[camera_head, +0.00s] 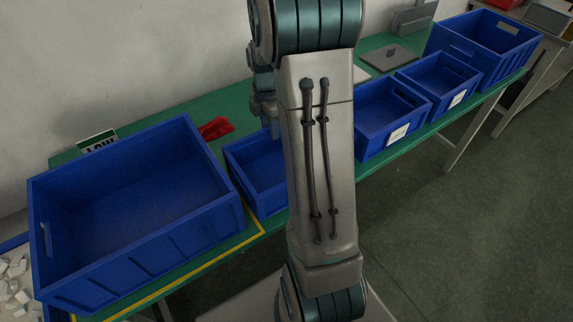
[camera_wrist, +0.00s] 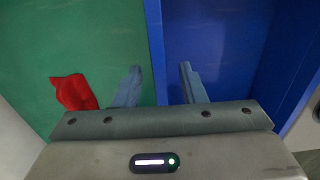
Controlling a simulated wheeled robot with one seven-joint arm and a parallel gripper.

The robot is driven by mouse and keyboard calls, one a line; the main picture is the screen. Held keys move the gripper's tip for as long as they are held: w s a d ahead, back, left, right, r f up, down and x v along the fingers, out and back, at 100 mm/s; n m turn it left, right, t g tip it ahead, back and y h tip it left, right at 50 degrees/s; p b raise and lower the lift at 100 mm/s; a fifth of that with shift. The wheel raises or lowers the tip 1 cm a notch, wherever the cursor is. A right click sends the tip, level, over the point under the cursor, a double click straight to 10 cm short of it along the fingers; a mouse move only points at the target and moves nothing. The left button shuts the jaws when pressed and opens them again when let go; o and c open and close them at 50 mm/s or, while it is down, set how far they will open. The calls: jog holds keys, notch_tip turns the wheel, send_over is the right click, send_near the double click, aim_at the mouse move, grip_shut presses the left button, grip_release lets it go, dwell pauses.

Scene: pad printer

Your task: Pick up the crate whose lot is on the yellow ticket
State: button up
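A small blue crate (camera_head: 268,200) stands on the green table, partly hidden behind my arm. In the wrist view its upright wall (camera_wrist: 154,35) runs between the two fingers of my gripper (camera_wrist: 160,72). The left finger is over the green table and the right finger is over the crate's inside. The fingers are apart; I cannot tell if either touches the wall. Two more small blue crates, with white labels, stand to the right: a nearer one (camera_head: 376,142) and a farther one (camera_head: 436,105). The label writing is too small to read. No yellow ticket is visible.
A large blue crate (camera_head: 75,262) stands at the left and another (camera_head: 455,55) at the far right. A red cloth-like thing (camera_head: 216,128) lies behind the small crate. The floor on the right is clear.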

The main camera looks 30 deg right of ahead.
notch_tip(320, 180, down, 2)
jog(key=shift+f, duration=0.1)
grip_shut()
